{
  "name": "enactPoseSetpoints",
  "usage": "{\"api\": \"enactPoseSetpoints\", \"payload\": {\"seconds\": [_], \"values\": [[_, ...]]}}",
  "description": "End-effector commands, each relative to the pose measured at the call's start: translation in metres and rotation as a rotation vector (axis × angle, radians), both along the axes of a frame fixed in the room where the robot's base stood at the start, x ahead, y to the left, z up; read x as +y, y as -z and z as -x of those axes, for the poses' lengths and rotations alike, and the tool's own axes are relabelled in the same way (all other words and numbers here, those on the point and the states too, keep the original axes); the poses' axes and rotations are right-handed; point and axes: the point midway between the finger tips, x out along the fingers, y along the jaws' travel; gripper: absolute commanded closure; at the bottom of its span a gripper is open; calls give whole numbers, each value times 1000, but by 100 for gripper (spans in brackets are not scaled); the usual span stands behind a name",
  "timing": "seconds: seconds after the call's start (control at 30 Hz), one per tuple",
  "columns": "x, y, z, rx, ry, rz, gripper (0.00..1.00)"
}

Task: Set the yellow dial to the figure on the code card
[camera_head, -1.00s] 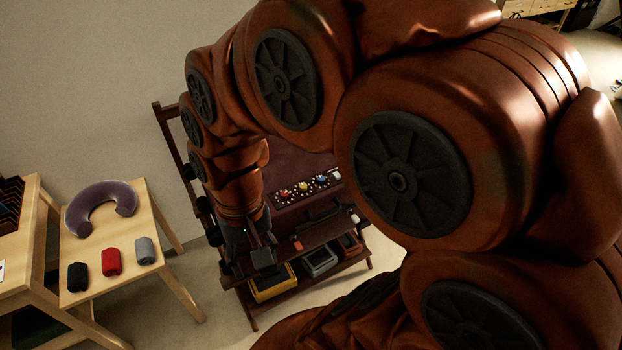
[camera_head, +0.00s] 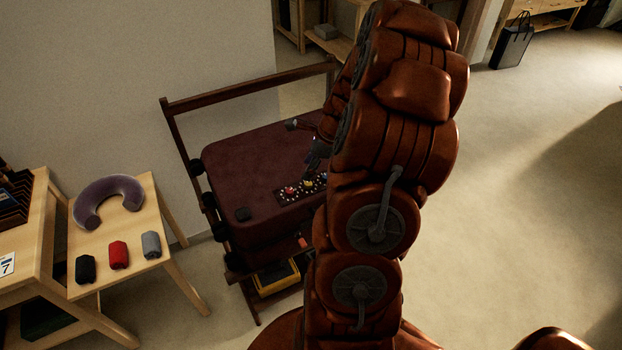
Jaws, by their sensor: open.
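The dark maroon suitcase (camera_head: 245,160) lies on a dark wooden rack. A black strip with coloured dials is on its near side. The yellow dial (camera_head: 308,184) sits to the right of the red dial (camera_head: 290,190); its setting is too small to read. A white code card (camera_head: 7,264) at the left edge shows a 7. My gripper (camera_head: 303,141) is open and empty, above the far right part of the suitcase, beyond the dials. My arm hides the right end of the dial strip.
A wooden table (camera_head: 150,224) at left bears a purple neck pillow (camera_head: 90,200) and black, red and grey rolls. A yellow-edged bin (camera_head: 277,281) is low in the rack (camera_head: 252,306). A rack rail (camera_head: 245,88) rises behind the suitcase. Open floor lies at right.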

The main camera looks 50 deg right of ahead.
Motion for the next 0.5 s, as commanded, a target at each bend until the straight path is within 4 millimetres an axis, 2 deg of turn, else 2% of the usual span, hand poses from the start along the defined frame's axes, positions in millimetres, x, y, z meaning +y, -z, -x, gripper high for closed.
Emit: {"api": "enactPoseSetpoints", "payload": {"seconds": [0.03, 0.1, 0.2, 0.5], "values": [[-13, 6, 4, 2, 62, -12, 50], [-25, 11, 7, 5, 124, -23, 50], [-35, 15, 9, 5, 173, -33, 50], [-33, 29, 4, 4, 184, -36, 50]]}}
